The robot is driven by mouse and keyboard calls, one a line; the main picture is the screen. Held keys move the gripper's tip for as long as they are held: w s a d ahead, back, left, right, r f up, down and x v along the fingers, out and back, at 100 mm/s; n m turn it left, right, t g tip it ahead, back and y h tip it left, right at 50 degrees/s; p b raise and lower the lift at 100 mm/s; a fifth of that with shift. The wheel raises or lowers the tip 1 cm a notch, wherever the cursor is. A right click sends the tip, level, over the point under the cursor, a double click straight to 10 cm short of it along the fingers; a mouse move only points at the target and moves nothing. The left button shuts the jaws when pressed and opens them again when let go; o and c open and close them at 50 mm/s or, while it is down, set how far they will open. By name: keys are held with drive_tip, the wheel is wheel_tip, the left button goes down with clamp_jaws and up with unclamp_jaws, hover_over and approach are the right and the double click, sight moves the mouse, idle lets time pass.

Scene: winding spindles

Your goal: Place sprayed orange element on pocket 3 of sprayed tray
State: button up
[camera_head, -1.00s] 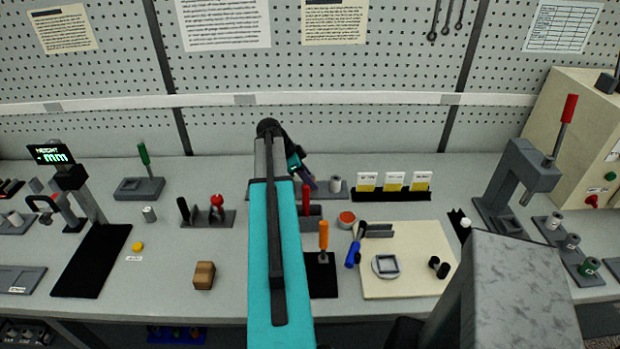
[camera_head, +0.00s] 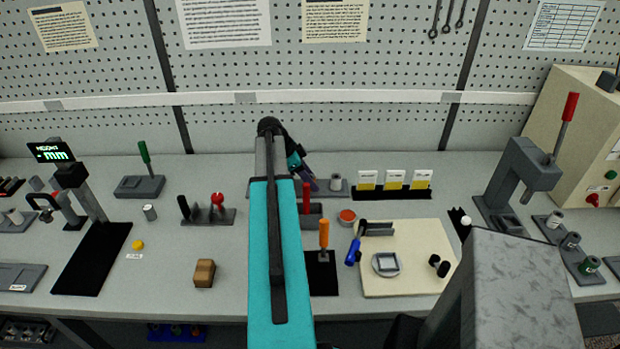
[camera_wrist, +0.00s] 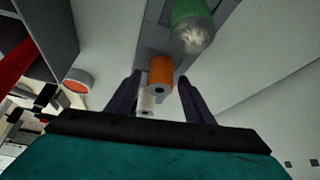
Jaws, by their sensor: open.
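The orange element (camera_wrist: 160,72) shows in the wrist view as a small cylinder with a dark hole in its end face. It is between the fingers of my gripper (camera_wrist: 159,82), which are open, with a gap visible beside it. A pale grey cylinder (camera_wrist: 147,101) is close to it, and a green one (camera_wrist: 192,28) with a worn end is on the other side. They line up along a grey tray (camera_wrist: 150,42). In the head view my gripper (camera_head: 308,178) is over the grey tray (camera_head: 345,190), largely behind my arm. The orange element is hidden there.
A grey cylinder (camera_head: 336,183) stands at the tray's right end. A grey box (camera_head: 313,217) with a red handle and a red-topped cup (camera_head: 347,217) are in front. A card holder (camera_head: 391,194) is to the right.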

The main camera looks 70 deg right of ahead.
drive_tip(key=shift+r, duration=0.15)
drive_tip(key=b+v, duration=0.4)
drive_tip(key=v, duration=0.8)
idle(0.9)
